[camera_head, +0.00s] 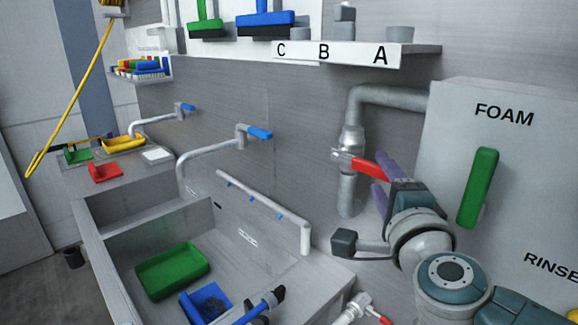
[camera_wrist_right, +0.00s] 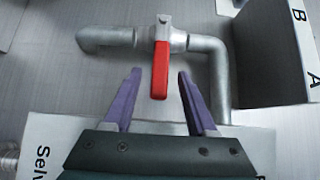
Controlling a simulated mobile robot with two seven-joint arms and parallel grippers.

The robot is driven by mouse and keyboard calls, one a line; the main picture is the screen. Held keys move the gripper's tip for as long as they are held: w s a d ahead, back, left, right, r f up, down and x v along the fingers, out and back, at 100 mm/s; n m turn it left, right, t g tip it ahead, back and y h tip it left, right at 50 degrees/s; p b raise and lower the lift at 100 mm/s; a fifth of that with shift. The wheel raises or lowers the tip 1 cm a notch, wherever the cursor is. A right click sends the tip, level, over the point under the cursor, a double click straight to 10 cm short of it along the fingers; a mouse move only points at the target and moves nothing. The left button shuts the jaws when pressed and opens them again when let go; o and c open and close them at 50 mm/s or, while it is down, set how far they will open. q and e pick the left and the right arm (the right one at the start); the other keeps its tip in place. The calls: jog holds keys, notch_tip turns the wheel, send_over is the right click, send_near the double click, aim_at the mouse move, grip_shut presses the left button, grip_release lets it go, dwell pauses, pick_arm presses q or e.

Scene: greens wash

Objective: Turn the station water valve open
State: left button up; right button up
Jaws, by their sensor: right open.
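The water valve (camera_head: 351,139) sits on a grey pipe on the back wall, left of the FOAM box. Its red handle (camera_head: 370,168) points across the vertical pipe, to the right in the head view. My right gripper (camera_head: 379,176) is at the handle, with its purple fingers open. In the right wrist view, the red handle (camera_wrist_right: 160,72) stands between the open fingers of my right gripper (camera_wrist_right: 159,74), with a gap on each side. Whether the fingertips reach past the handle's end in depth is hard to tell. My left gripper is not in view.
The FOAM box (camera_head: 520,150) with a green handle (camera_head: 478,188) stands right of the valve. A shelf (camera_head: 345,54) marked C, B, A hangs above. Blue-handled taps (camera_head: 258,133) line the wall.

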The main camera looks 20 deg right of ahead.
aim_at(379, 174)
jog(key=shift+x, duration=1.5)
jog(key=shift+c, duration=0.2)
jog(key=shift+a, duration=0.1)
grip_shut()
